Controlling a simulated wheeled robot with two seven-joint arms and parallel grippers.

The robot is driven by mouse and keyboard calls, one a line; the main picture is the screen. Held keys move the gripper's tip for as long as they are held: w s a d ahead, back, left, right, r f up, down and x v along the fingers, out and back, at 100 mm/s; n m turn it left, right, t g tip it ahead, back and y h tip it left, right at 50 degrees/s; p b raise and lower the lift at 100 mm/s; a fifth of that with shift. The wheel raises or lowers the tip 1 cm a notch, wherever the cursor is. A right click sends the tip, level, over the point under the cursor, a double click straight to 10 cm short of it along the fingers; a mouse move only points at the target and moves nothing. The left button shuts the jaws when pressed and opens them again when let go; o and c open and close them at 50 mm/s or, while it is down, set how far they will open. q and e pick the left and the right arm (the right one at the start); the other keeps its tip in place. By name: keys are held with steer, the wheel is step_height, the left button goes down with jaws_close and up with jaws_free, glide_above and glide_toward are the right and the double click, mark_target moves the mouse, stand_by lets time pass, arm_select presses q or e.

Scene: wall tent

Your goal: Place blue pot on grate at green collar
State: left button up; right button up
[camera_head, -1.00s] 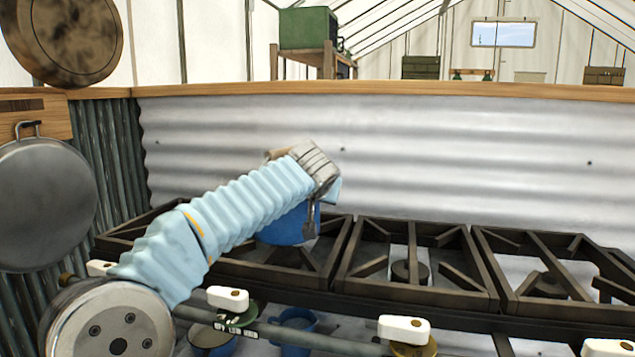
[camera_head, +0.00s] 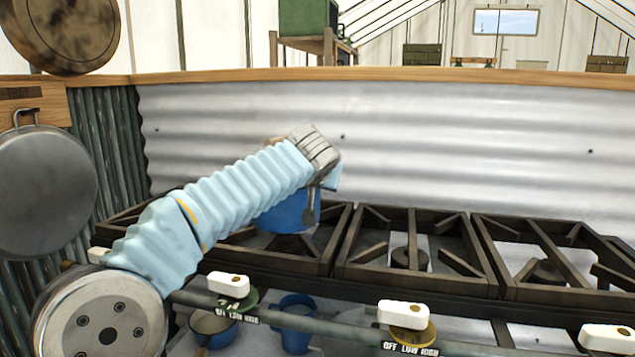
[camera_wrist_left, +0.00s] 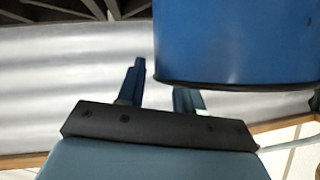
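The blue pot (camera_head: 289,214) stands at the left grate (camera_head: 277,258), partly hidden behind my left arm. It looks upright; I cannot tell exactly how its base meets the bars. The green collar (camera_head: 240,299) is around the white knob below this grate. My left gripper (camera_head: 333,178) is by the pot's upper right side, its fingers mostly hidden in the head view. In the left wrist view the gripper (camera_wrist_left: 162,82) has its two fingers apart with bare wall showing between them. My right gripper is out of view.
The middle grate (camera_head: 409,268) and right grate (camera_head: 550,275) are empty. A yellow collar (camera_head: 411,335) is under the middle knob. Corrugated metal (camera_head: 440,150) rises behind the stove. Another blue pot (camera_head: 296,320) and a pan (camera_head: 212,328) are below.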

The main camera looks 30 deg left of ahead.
arm_select(q)
steer(key=b+v, duration=0.1)
steer(key=v, duration=0.9)
steer(key=shift+s, duration=0.35)
steer(key=shift+d+r, duration=0.1)
steer(key=shift+r, duration=0.05)
stand_by(1.5)
